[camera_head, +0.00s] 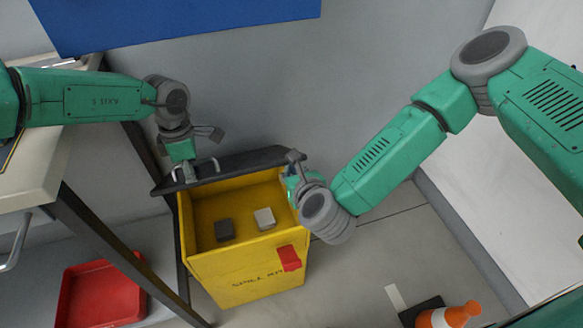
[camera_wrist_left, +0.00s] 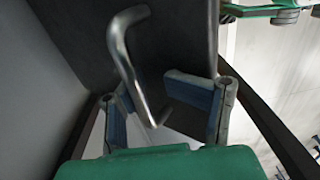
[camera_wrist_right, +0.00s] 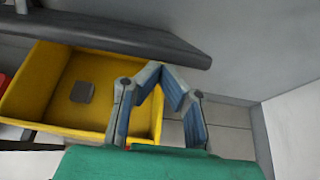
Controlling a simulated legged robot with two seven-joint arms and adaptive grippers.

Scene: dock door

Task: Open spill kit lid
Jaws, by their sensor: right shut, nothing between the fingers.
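The yellow spill kit (camera_head: 243,272) stands on the floor with its dark lid (camera_head: 238,164) raised along the back; its inside shows. A bent metal handle (camera_head: 194,168) sits at the lid's left end. My left gripper (camera_head: 205,142) is above that end, its fingers apart. In the left wrist view the handle (camera_wrist_left: 124,58) reaches down toward the gap between the fingers; I cannot tell whether they touch it. My right gripper (camera_head: 293,168) is at the kit's right rim, near the lid's right end. In the right wrist view its fingertips (camera_wrist_right: 165,78) meet, empty.
A dark block (camera_head: 224,230) and a pale block (camera_head: 265,219) lie in the kit. A red latch (camera_head: 289,258) is on its front. A table (camera_head: 40,180) and red bin (camera_head: 100,295) are left. An orange cone (camera_head: 452,316) is at lower right.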

